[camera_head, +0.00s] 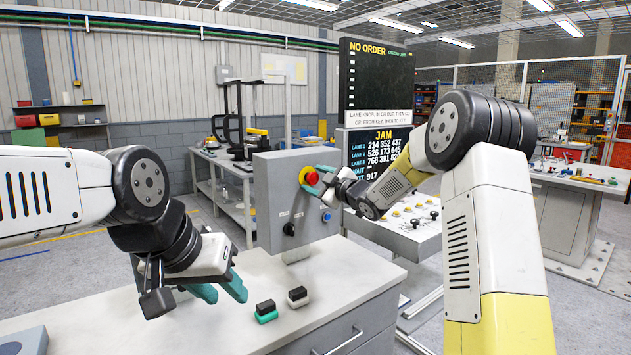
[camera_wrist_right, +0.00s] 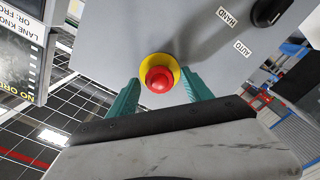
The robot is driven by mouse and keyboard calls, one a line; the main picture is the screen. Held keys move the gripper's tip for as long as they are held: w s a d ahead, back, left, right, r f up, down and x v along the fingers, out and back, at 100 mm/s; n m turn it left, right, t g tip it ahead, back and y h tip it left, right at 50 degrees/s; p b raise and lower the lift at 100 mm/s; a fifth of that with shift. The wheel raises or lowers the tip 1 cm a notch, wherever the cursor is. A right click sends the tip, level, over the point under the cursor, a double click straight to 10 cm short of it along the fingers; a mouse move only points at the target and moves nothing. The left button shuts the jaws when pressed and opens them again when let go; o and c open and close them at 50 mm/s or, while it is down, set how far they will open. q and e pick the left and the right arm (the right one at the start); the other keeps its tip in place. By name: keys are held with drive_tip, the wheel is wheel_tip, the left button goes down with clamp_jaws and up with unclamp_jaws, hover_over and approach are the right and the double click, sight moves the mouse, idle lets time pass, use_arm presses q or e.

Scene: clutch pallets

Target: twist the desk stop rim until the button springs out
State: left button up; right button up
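The desk stop is a red button (camera_head: 308,176) on the front of a grey panel box (camera_head: 279,208). In the right wrist view the red button (camera_wrist_right: 159,80) sits within a yellow rim (camera_wrist_right: 173,66). My right gripper (camera_head: 318,178) is at the stop. Its teal fingers, also in the right wrist view (camera_wrist_right: 160,88), stand apart on either side of the yellow rim, close to its edges. I cannot tell whether they touch it. My left gripper (camera_head: 222,290) is open and empty above the desk, left of the panel box.
A black selector knob (camera_wrist_right: 269,12) marked HAND and AUTO is on the same panel. A green-and-black block (camera_head: 266,312) and a white-and-black block (camera_head: 298,297) lie on the desk (camera_head: 236,335). A dark sign (camera_head: 376,80) reading NO ORDER stands behind.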

clamp_jaws()
drive_tip(key=m, duration=0.4)
drive_tip(key=shift+d, duration=0.1)
drive_tip(key=shift+m, duration=1.7)
